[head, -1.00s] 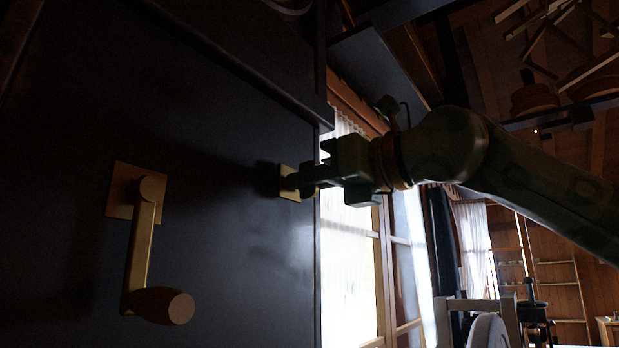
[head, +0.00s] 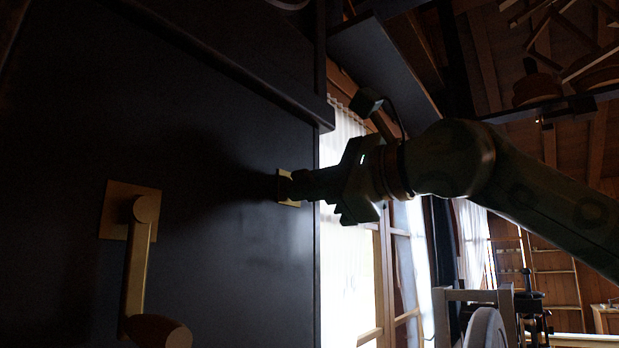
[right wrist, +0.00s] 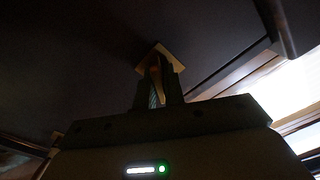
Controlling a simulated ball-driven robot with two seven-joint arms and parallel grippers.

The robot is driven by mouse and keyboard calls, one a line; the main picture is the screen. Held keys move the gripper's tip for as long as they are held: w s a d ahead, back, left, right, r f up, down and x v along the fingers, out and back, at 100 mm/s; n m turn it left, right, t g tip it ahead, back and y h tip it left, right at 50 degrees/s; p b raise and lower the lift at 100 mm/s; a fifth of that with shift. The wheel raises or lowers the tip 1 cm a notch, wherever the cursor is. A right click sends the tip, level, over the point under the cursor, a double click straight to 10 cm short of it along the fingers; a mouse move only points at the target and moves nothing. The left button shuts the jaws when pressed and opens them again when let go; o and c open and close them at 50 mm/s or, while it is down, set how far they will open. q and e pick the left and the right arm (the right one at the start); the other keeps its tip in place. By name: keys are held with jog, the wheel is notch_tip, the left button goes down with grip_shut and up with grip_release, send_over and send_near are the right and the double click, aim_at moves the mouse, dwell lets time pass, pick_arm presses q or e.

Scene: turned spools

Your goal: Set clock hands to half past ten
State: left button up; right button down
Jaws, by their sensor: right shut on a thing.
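A dark panel (head: 215,110) fills the left of the head view. On its right part is a small square brass plate (head: 284,201) with a knob or key, mostly hidden by my gripper. My right gripper (head: 294,187) reaches in from the right and is shut on this small part at the plate. In the right wrist view the fingers (right wrist: 158,88) close around a pale brass piece (right wrist: 155,68) in front of the square plate (right wrist: 149,52). No clock face or hands can be seen. My left gripper is not in view.
A brass crank (head: 137,265) with a wooden grip (head: 158,331) hangs down from a larger brass plate (head: 115,211) left of my gripper. A dark ledge (head: 230,70) runs above. A bright curtained window (head: 343,265) lies behind, right of the panel's edge.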

jog(key=n+p, duration=0.1)
jog(key=n, duration=0.2)
jog(key=shift+n, duration=0.3)
jog(key=shift+n+p, duration=0.8)
jog(key=shift+n, duration=0.9)
jog(key=shift+f, duration=0.1)
jog(key=c, duration=1.5)
grip_release()
jog(key=shift+c, duration=0.2)
jog(key=shift+d, duration=0.1)
jog(key=shift+s+d, duration=0.2)
jog(key=shift+d, duration=0.1)
jog(key=b+v, duration=0.4)
jog(key=v, duration=1.1)
jog(key=shift+d, duration=0.2)
